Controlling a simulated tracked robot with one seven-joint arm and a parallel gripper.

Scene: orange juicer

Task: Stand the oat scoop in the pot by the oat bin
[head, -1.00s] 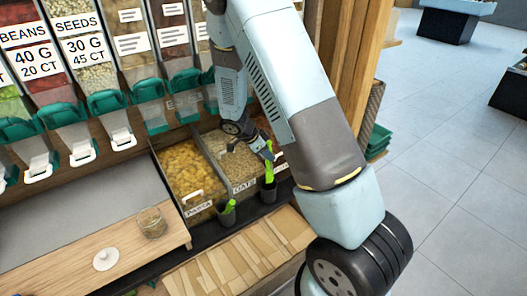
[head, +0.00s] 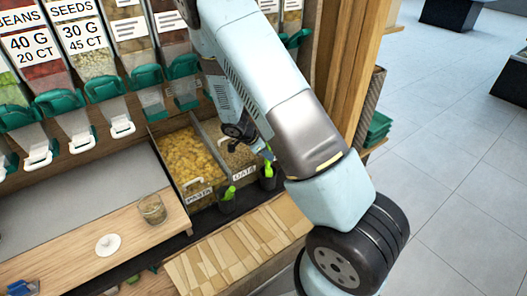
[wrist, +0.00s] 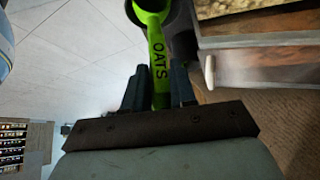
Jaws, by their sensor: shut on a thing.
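The bright green oat scoop, with OATS on its handle, (wrist: 158,62) is between my gripper's dark fingers (wrist: 158,88) in the wrist view. My gripper is shut on the handle. In the head view the scoop (head: 268,157) shows as a small green piece at the dark pot (head: 268,182) by the oat bin (head: 240,158). The scoop looks roughly upright there. I cannot tell how deep it sits in the pot or whether it touches the bottom. My arm hides much of the oat bin.
A second dark pot (head: 227,203) with a green scoop stands by the pasta bin (head: 190,160). A wooden slatted board (head: 240,243) lies in front. A glass jar (head: 152,209) and a white lid (head: 108,244) are on the counter at left. Dispensers hang above.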

